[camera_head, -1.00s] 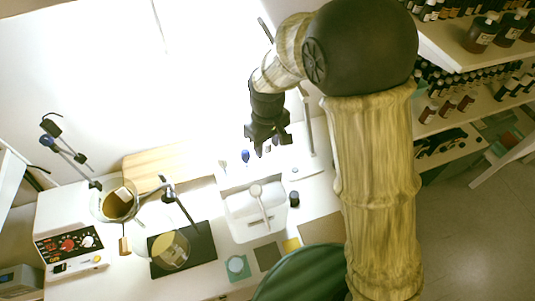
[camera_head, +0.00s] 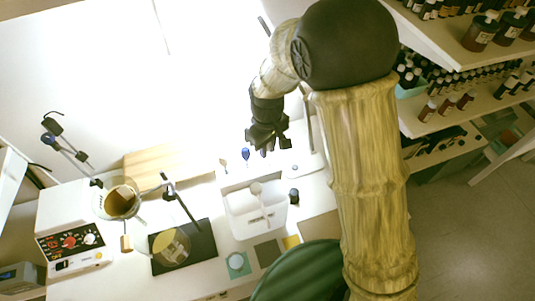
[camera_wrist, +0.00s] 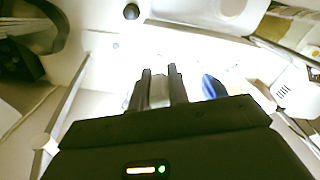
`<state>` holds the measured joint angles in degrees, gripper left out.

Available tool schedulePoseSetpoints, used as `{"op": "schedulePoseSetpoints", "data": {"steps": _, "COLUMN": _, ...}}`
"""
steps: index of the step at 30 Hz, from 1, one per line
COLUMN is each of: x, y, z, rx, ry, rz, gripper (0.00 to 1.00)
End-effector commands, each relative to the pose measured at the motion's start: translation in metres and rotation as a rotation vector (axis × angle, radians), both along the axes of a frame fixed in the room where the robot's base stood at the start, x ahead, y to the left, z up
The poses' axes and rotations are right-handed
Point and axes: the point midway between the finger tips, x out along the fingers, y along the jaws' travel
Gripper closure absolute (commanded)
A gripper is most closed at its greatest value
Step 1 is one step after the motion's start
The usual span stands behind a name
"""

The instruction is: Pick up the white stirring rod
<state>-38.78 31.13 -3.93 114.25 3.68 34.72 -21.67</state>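My gripper (camera_head: 267,143) hangs over the back of the white worktop, beside the small upright tools. In the wrist view its two dark fingers (camera_wrist: 162,88) are apart, with a pale, narrow thing (camera_wrist: 158,91) in the gap between them. It looks like the white stirring rod, but I cannot tell whether the fingers touch it. In the head view my gripper hides that spot. A blue-headed tool (camera_head: 246,154) stands just left of my gripper; it also shows right of the fingers in the wrist view (camera_wrist: 211,88).
In front are a white basin (camera_head: 236,225) and a small black-capped jar (camera_head: 294,197). Glassware on stands (camera_head: 120,201) and a red-dial device (camera_head: 70,243) are at left. Bottle shelves (camera_head: 440,112) are at right.

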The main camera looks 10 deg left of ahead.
Motion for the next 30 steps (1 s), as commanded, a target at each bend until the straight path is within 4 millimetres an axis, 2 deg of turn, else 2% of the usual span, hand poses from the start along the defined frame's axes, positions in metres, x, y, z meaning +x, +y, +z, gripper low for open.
{"op": "schedulePoseSetpoints", "data": {"steps": 7, "x": 0.000, "y": 0.000, "z": 0.001, "rx": 0.001, "ry": -0.001, "rz": 0.000, "gripper": 0.99}}
{"op": "schedulePoseSetpoints", "data": {"steps": 11, "x": 0.001, "y": 0.001, "z": 0.008, "rx": 0.003, "ry": -0.003, "rz": 0.000, "gripper": 0.99}}
{"op": "schedulePoseSetpoints", "data": {"steps": 14, "x": 0.001, "y": 0.001, "z": 0.020, "rx": 0.003, "ry": -0.004, "rz": 0.000, "gripper": 0.99}}
{"op": "schedulePoseSetpoints", "data": {"steps": 24, "x": 0.001, "y": 0.001, "z": 0.084, "rx": 0.003, "ry": -0.005, "rz": -0.001, "gripper": 0.99}}
{"op": "schedulePoseSetpoints", "data": {"steps": 30, "x": 0.001, "y": 0.000, "z": 0.100, "rx": 0.000, "ry": -0.001, "rz": 0.000, "gripper": 0.99}}
